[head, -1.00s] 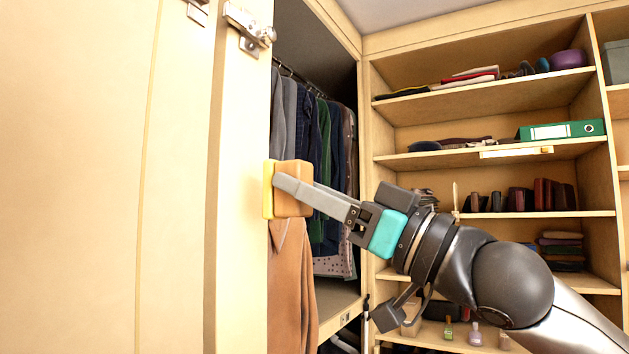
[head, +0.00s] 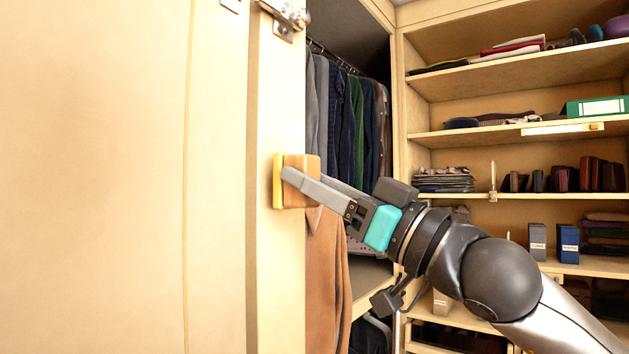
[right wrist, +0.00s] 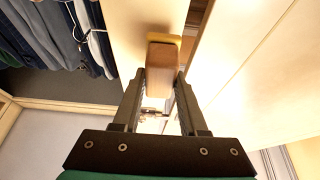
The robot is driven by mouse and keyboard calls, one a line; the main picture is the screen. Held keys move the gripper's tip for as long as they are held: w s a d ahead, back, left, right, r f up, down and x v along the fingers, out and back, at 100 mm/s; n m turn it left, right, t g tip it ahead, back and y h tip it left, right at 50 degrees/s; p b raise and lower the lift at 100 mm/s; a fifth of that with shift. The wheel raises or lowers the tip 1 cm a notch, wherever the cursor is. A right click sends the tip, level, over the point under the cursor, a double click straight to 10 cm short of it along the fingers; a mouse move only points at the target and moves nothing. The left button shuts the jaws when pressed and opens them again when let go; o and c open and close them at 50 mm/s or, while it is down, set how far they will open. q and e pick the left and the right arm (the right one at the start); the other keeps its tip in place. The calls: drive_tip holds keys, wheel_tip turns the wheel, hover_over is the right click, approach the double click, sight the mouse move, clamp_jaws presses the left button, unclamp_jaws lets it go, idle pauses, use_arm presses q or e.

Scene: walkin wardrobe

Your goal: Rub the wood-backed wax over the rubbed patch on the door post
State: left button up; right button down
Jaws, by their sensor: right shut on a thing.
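The wood-backed wax (head: 300,168) is a tan wooden block with a yellow wax layer on its left side. My right gripper (head: 290,178) is shut on the wooden back. The wax overlaps the pale door post (head: 275,270) in the head view, its yellow side toward the post. In the right wrist view the block (right wrist: 160,75) sits between the fingertips, its yellow edge toward the post (right wrist: 125,35). I cannot tell whether the wax touches the post. No rubbed patch is visible; the block may cover it. My left gripper is not in view.
A metal hinge (head: 284,15) is on the post above the wax. A brown garment (head: 325,270) hangs just right of the post, with several clothes (head: 345,120) behind. Shelves (head: 515,135) with folded items fill the right. A broad wooden panel (head: 90,180) stands at left.

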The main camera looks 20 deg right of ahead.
drive_tip(key=shift+w+a, duration=0.6)
drive_tip(key=shift+w, duration=0.15)
idle(0.3)
